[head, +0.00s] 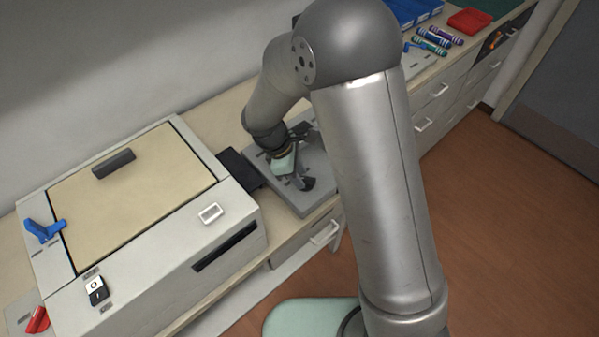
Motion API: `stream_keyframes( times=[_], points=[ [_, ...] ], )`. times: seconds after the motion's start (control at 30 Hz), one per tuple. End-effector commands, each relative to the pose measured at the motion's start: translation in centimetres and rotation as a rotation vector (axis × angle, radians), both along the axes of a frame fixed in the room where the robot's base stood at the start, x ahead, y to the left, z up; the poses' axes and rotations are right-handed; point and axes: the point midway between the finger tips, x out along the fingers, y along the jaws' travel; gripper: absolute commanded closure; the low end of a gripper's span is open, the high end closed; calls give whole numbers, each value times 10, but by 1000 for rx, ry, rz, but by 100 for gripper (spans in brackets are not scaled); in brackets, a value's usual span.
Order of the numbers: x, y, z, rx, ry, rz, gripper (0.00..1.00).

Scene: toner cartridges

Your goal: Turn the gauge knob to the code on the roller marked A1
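My gripper (294,180) points down over a grey slab (308,198) on the counter, behind my arm. A dark part shows at its tip; I cannot tell whether that is a finger or a knob on the slab. Whether the gripper is open or shut is unclear at this size. No gauge knob can be made out for certain; my arm hides part of the slab. Several purple, teal and blue rollers (438,37) lie at the far right end of the counter. Their markings are too small to read, so I cannot tell which is A1.
A large beige-lidded machine (135,190) with a blue lever (44,231), a rocker switch (96,290) and a red lever (38,320) fills the left. A black block (240,168) sits beside the slab. Blue bins (412,12) and a red tray (469,21) stand far right.

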Motion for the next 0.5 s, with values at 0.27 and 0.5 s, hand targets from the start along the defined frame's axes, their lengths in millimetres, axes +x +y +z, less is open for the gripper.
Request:
stream_keyframes(
  times=[0.27, 0.5],
  points=[
    [-1, -3, -8, 1, 0, 1, 66],
    [0, -3, -8, 0, 0, 1, 97]
  ],
)
